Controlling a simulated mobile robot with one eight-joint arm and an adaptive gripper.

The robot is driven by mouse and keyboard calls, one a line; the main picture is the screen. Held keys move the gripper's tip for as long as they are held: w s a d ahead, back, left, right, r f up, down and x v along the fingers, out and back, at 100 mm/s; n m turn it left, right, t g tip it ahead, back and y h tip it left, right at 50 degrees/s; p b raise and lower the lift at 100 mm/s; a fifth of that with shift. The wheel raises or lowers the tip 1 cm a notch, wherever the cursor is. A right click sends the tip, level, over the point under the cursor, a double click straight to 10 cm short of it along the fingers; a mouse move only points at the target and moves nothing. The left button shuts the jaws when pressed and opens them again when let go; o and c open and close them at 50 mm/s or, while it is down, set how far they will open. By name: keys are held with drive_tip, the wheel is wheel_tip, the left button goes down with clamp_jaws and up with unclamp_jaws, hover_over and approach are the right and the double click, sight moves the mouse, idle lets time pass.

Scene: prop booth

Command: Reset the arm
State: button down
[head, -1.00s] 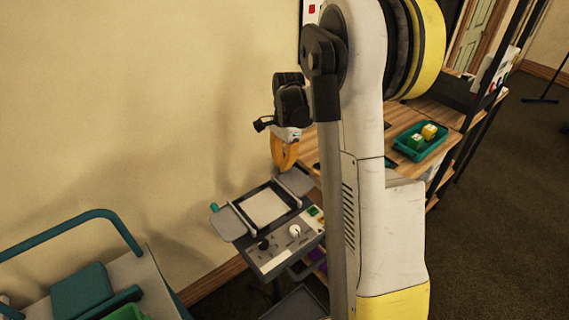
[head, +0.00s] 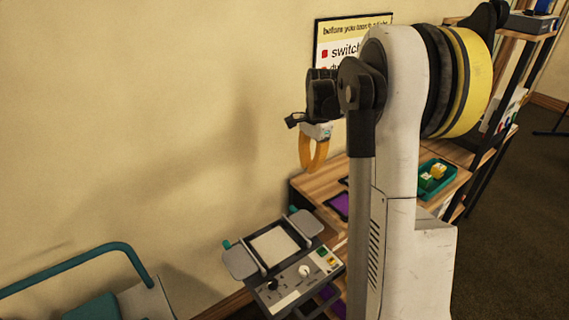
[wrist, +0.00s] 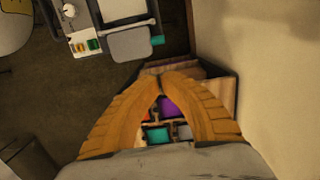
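My gripper (head: 312,168) has orange fingers and hangs pointing down beside my arm, in front of the cream wall in the head view. In the wrist view its fingertips (wrist: 157,73) meet, with nothing seen between them. It is above and apart from the surfaces below. My upright white and yellow arm hides part of the bench behind it.
A control stand (head: 283,285) with knobs and a pale plate is below my gripper. A wooden bench (head: 318,184) holds a teal tray (head: 425,186) with yellow and green items. A sign (head: 335,45) hangs on the wall. A teal-railed cart (head: 140,300) stands lower left.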

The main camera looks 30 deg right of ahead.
drive_tip(key=s+a+r+n+t+h+b, duration=0.1)
drive_tip(key=s+a+n+b, duration=0.15)
drive_tip(key=a, duration=0.25)
drive_tip(key=s+a+r+n+t+b, duration=0.1)
drive_tip(key=a+r+n, duration=0.15)
drive_tip(key=a, duration=0.35)
drive_tip(key=s+a+f+n+t+b, duration=0.2)
drive_tip(key=s+a+f+n+b, duration=0.1)
drive_tip(key=s+a+n, duration=0.3)
drive_tip(key=s+a+f+n+t+b, duration=0.3)
drive_tip(key=s+a+n, duration=0.3)
drive_tip(key=s+a, duration=0.2)
drive_tip(key=shift+a+f+n, duration=0.3)
drive_tip(key=shift+a+f, duration=0.55)
drive_tip(key=shift+a, duration=0.2)
